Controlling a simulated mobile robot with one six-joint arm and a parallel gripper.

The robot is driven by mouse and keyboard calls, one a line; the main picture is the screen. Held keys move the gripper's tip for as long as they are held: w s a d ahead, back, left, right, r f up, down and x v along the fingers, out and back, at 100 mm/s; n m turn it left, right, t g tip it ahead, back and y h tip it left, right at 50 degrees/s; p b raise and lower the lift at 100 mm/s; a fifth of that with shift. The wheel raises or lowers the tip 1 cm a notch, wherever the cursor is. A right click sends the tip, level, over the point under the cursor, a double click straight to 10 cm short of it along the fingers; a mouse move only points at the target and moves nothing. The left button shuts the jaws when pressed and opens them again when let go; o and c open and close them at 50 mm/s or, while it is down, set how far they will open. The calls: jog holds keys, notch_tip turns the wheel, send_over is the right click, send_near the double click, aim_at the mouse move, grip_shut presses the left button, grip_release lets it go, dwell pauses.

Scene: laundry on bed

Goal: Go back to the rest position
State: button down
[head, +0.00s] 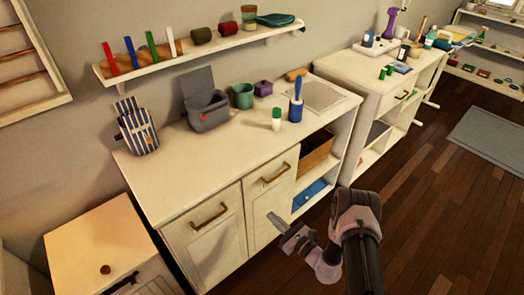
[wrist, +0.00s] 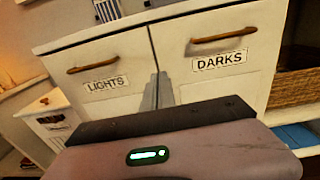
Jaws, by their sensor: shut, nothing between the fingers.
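My gripper (head: 279,226) is at the end of my arm, in front of the cabinet, in the lower middle of the head view. Its fingers point up and left toward the cabinet's drawer fronts. It is shut and holds nothing. In the wrist view the grey fingertips (wrist: 158,91) show above the gripper's dark body, against the seam between the LIGHTS front (wrist: 105,62) and the DARKS front (wrist: 215,45). Both fronts look shut. The gap between the fingers and the cabinet is hard to judge.
The white cabinet (head: 165,180) carries a grey open-lidded box (head: 208,112), a green cup (head: 243,96), a white bottle with a green cap (head: 276,120) and a striped item (head: 137,128). A second counter (head: 350,72) stands right.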

jog(key=s+a+r+n+g+y, duration=0.1)
jog(key=a+r+n+g+y, duration=0.3)
jog(key=r, duration=0.7)
jog(key=s+a+r+n+g+y, duration=0.1)
jog(key=a+r+n+g, duration=0.45)
jog(key=r, duration=0.55)
jog(key=s+a+r+n+g+h, duration=0.1)
jog(key=s+r+n+g+h, duration=0.25)
jog(key=s+r+n, duration=0.5)
jog(key=s+d+r+n+t+h, duration=0.2)
jog(key=s+d+r+h, duration=0.3)
jog(key=s, duration=0.4)
jog(key=s+d+r+n+t+h, duration=0.2)
jog(key=s+d+r+n+h, duration=0.2)
jog(key=s+d, duration=0.3)
jog(key=shift+s+r+t+h, duration=0.3)
jog(key=shift+s+r+h, duration=0.45)
jog(key=shift+s, duration=0.5)
